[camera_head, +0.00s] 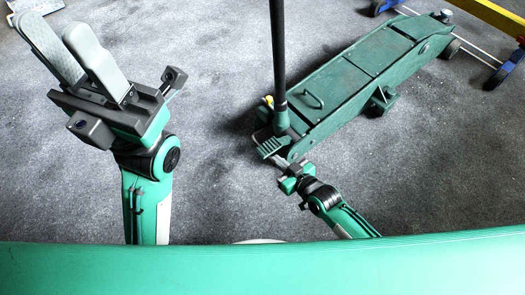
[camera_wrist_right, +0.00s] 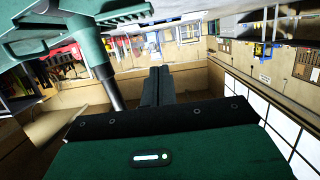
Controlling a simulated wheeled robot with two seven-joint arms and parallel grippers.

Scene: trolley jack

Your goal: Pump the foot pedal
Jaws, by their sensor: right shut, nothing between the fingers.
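The green trolley jack (camera_head: 345,75) stands on the grey floor, right of centre in the head view. Its ribbed foot pedal (camera_head: 268,147) sticks out at the near end, beside the base of the dark upright handle (camera_head: 278,50). My right gripper (camera_head: 279,161) is shut and empty, low at the pedal's near side. Its closed fingers (camera_wrist_right: 156,86) show in the right wrist view, with a green ribbed part, probably the pedal (camera_wrist_right: 125,13), above them. I cannot tell whether they touch. My left gripper (camera_head: 52,28) is raised at the left, open and empty, away from the jack.
A yellow beam with blue feet (camera_head: 497,15) stands at the top right, close to the jack's far end. The jack's wheels (camera_head: 450,48) rest on the floor. The floor between my left arm and the jack is clear.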

